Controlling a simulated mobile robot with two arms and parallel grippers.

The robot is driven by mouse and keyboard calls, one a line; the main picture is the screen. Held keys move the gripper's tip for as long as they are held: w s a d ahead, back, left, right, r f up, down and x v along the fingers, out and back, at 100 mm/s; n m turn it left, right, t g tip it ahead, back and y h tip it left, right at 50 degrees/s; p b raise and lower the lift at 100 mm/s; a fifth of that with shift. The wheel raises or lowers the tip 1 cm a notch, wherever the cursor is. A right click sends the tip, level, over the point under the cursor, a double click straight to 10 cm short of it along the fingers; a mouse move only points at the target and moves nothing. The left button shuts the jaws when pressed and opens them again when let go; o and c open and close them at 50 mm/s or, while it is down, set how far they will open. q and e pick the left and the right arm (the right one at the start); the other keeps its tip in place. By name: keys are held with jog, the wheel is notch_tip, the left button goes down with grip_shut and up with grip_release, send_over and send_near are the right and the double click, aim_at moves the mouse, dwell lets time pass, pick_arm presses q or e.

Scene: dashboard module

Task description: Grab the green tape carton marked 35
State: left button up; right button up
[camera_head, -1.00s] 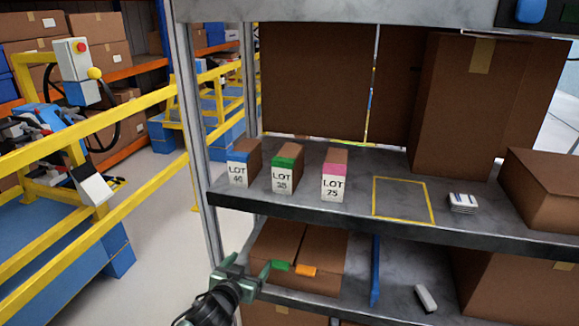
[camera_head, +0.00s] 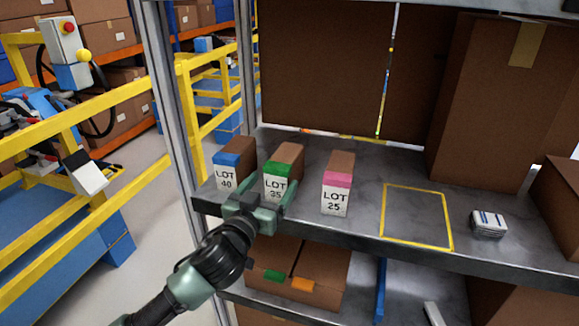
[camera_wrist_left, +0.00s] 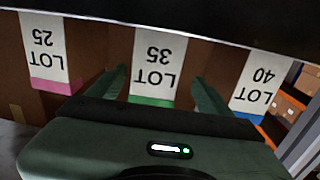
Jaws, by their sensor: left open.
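The carton marked LOT 35 with green tape (camera_head: 278,170) stands upright on the shelf, between the blue-taped LOT 40 carton (camera_head: 229,172) and the pink-taped LOT 25 carton (camera_head: 336,195). My left gripper (camera_head: 262,200) is open in front of the green carton's lower face. In the left wrist view the LOT 35 label (camera_wrist_left: 157,62) appears upside down, centred between the two fingers of the left gripper (camera_wrist_left: 160,92). One finger lies toward each neighbouring carton. Whether the fingers touch the carton is hard to tell. My right gripper is not in view.
A yellow outlined square (camera_head: 417,243) lies bare on the shelf to the right. A large brown box (camera_head: 490,100) stands behind. The metal shelf edge (camera_head: 400,258) runs beneath the gripper's level.

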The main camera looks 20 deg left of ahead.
pick_arm(q)
jog(key=shift+w, duration=0.4)
jog(key=shift+w+d+r+p, duration=0.15)
jog(key=shift+w+p, duration=0.15)
jog(key=shift+w, duration=0.55)
jog(key=w, duration=0.2)
jog(key=w+d+p, duration=0.1)
jog(key=w, duration=0.1)
jog(key=shift+w, duration=0.25)
jog(key=shift+w+f, duration=0.2)
jog(key=shift+w, duration=0.1)
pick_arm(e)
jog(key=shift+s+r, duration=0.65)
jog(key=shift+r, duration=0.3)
pick_arm(q)
jog(key=shift+c, duration=0.3)
grip_shut()
jog(key=shift+r, duration=0.15)
